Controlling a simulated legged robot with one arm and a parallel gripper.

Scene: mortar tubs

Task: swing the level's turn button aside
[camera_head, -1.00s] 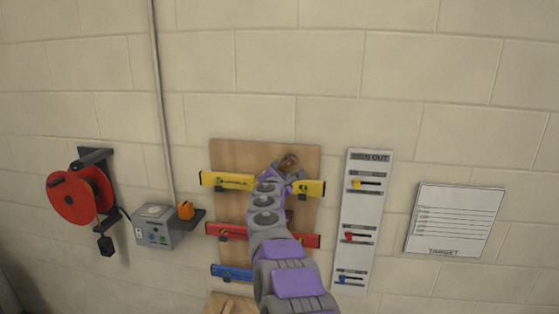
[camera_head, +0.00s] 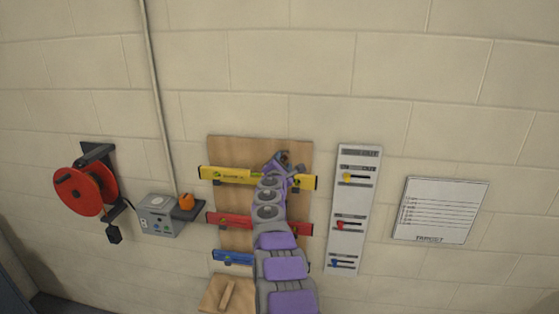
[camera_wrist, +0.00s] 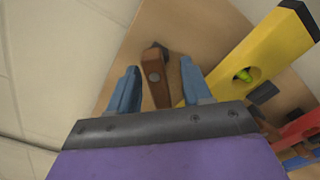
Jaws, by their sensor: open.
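The yellow level (camera_head: 240,176) lies across the top of the wooden board on the wall. It also shows at the right of the wrist view (camera_wrist: 258,60), with its green vial. The turn button (camera_wrist: 155,80) is a small brown wooden piece with a screw head, on the board just beside the level. My gripper (camera_head: 283,158) is at the board's upper part, over the yellow level's right half. In the wrist view my gripper (camera_wrist: 159,67) is open, with its two blue fingers on either side of the button. Whether either finger touches it I cannot tell.
A red level (camera_head: 232,220) and a blue level (camera_head: 232,258) hang below on the same board (camera_head: 225,150). A white panel (camera_head: 352,205) with small coloured tags is to the right, then a paper sheet (camera_head: 440,210). A red reel (camera_head: 85,188) and grey box (camera_head: 160,215) are left.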

